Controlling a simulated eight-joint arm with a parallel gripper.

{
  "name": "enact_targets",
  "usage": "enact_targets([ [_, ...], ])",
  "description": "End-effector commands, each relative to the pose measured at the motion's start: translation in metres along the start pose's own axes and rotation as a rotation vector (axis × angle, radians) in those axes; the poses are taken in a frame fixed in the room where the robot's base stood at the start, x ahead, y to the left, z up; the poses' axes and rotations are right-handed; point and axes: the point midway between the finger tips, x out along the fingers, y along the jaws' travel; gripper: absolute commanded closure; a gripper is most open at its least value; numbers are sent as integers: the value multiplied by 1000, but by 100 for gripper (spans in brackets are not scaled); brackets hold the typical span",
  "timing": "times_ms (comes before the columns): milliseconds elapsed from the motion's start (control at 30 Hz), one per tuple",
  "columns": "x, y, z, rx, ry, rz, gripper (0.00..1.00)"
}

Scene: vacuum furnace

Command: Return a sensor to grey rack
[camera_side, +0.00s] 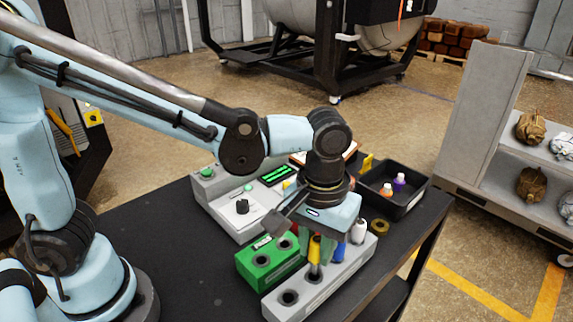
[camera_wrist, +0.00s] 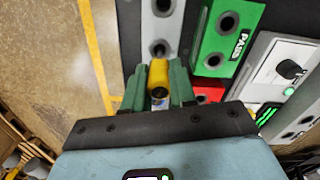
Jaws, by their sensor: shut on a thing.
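A sensor with a yellow top (camera_side: 315,248) is upright between the green fingers of my gripper (camera_side: 316,245), which points down over the grey rack (camera_side: 330,283). In the wrist view, the fingers (camera_wrist: 158,85) close on both sides of the yellow sensor (camera_wrist: 158,74). The sensor's lower end is at the rack's top; I cannot tell whether it is in a hole. Empty holes show at the rack's near end, and also in the grey rack in the wrist view (camera_wrist: 148,28). A blue sensor (camera_side: 338,252) and a white-topped sensor (camera_side: 358,231) stand toward the far end.
A green PASS block (camera_side: 262,277) with holes lies close beside the grey rack; part of a red block (camera_wrist: 209,95) shows in the wrist view. A tester box (camera_side: 222,205) with a green display stands behind. A black tray (camera_side: 410,200) holds purple and orange items.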

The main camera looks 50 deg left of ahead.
Motion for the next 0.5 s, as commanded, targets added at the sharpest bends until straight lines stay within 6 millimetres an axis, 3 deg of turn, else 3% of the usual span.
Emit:
enact_targets([
  [500, 14, 0, 0, 0, 0, 0, 100],
])
